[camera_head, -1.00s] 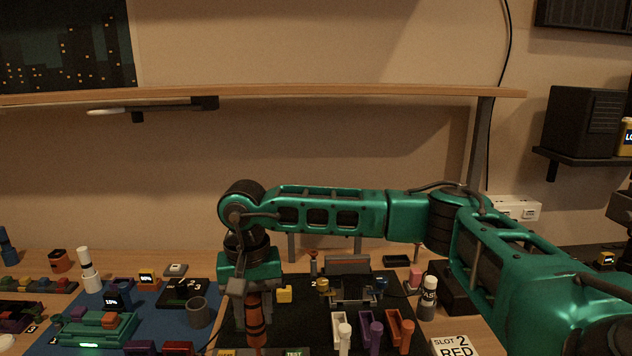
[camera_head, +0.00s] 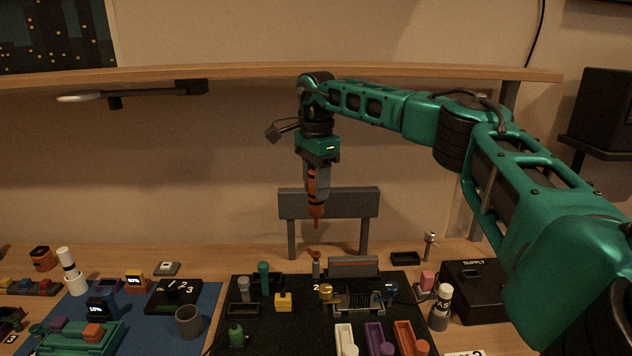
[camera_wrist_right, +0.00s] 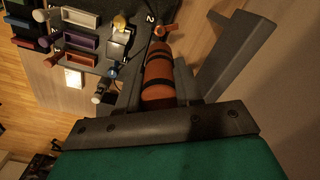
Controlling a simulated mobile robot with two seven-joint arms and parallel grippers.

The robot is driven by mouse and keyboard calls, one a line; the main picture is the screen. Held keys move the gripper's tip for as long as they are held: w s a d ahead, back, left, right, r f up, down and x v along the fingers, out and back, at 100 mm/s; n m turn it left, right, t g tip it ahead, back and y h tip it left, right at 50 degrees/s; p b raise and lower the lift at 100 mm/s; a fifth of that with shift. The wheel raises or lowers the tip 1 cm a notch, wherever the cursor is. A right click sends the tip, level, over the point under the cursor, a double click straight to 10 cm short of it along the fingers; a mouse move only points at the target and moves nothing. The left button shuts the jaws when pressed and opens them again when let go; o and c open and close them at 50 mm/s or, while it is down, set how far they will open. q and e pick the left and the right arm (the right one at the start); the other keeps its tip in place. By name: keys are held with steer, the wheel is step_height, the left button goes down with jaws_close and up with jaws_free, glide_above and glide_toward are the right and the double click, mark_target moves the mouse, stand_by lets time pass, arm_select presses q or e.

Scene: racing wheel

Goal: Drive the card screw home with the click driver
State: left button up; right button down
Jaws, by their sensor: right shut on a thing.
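My right gripper (camera_head: 317,190) is shut on the click driver (camera_head: 317,212), an orange tool with black bands. It holds the driver upright, tip down, in the air above the back of the black mat. The right wrist view shows the driver (camera_wrist_right: 159,78) between the two grey fingers. A grey fixture (camera_head: 358,298) stands on the mat below and to the right of the driver; it also shows in the right wrist view (camera_wrist_right: 118,45). I cannot make out the card screw. The driver's tip touches nothing. My left gripper is out of view.
A small orange-topped post (camera_head: 315,265) stands below the driver, near a grey stand (camera_head: 328,205). White, purple and orange trays (camera_head: 377,338) lie in front. A black supply box (camera_head: 475,285) is at right. A blue mat (camera_head: 140,325) with several items is at left.

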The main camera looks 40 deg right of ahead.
mark_target(317, 206)
steer(key=shift+a, duration=0.1)
steer(key=shift+f+b, duration=0.5)
steer(key=shift+f, duration=2.6)
steer(key=shift+f, duration=0.4)
steer(key=shift+s+f+p, duration=0.15)
steer(key=shift+f+p, duration=0.1)
steer(key=shift+p, duration=0.1)
stand_by(0.5)
steer(key=shift+d+r, duration=0.2)
steer(key=shift+r, duration=0.7)
steer(key=shift+a+r, duration=0.15)
steer(key=shift+r, duration=2.1)
